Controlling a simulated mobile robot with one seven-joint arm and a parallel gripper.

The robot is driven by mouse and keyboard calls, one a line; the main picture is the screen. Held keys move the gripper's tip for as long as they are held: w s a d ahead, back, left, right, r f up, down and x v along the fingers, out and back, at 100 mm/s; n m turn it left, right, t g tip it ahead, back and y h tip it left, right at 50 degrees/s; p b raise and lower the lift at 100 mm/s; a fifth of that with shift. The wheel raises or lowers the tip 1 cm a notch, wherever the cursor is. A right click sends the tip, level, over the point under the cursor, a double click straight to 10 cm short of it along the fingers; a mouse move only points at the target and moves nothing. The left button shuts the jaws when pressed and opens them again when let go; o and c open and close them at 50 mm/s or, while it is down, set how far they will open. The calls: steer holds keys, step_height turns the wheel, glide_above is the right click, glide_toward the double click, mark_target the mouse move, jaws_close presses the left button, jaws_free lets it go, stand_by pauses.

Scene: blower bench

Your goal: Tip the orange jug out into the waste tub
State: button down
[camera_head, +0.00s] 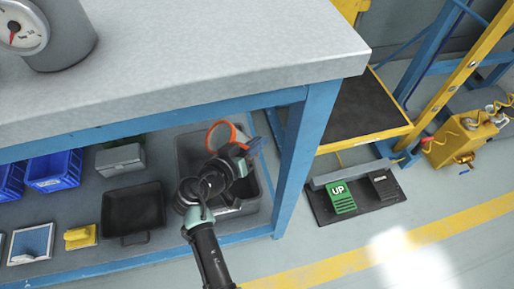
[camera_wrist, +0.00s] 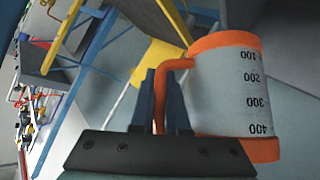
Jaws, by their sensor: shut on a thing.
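The orange jug has a grey body marked 100 to 400, orange bands at both ends and an orange handle. In the head view, one orange-ringed end of the jug (camera_head: 222,135) faces the camera above the waste tub. The jug is tilted; I cannot tell whether that end is its mouth. The dark grey waste tub (camera_head: 252,190) stands on the lower shelf, partly hidden by my arm. My gripper (camera_head: 252,148) is over the tub's right side. In the wrist view, my gripper (camera_wrist: 163,98) is shut on the handle of the jug (camera_wrist: 225,85). The jug's contents are hidden.
The grey bench top (camera_head: 190,65) overhangs the shelf, and a blue leg (camera_head: 301,150) stands right of the tub. A black tray (camera_head: 133,212), yellow scoop-like item (camera_head: 80,237) and blue bins (camera_head: 55,170) sit left. A foot pedal (camera_head: 341,197) lies on the floor at right.

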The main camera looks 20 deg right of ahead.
mark_target(234, 141)
steer(key=r+n+t+h+b, duration=0.1)
steer(key=b, duration=0.1)
steer(key=a+r+n+t+h+b, duration=0.1)
steer(key=r+h+b, duration=0.1)
steer(key=b, duration=0.1)
steer(key=a+r+n+h+b, duration=0.1)
steer(key=h+b, duration=0.1)
steer(key=shift+r+n+t, duration=0.25)
steer(key=shift+n+t, duration=0.05)
steer(key=shift+t, duration=0.1)
steer(key=a+r+n+t+h+b, duration=0.1)
steer(key=a+n+t+b, duration=0.1)
steer(key=b, duration=0.2)
steer(key=shift+a+r, duration=0.2)
steer(key=shift+a+r+n+t+h+b, duration=0.4)
steer(key=shift+a+n+t+h+b, duration=0.1)
steer(key=shift+n+b, duration=0.4)
stand_by(2.9)
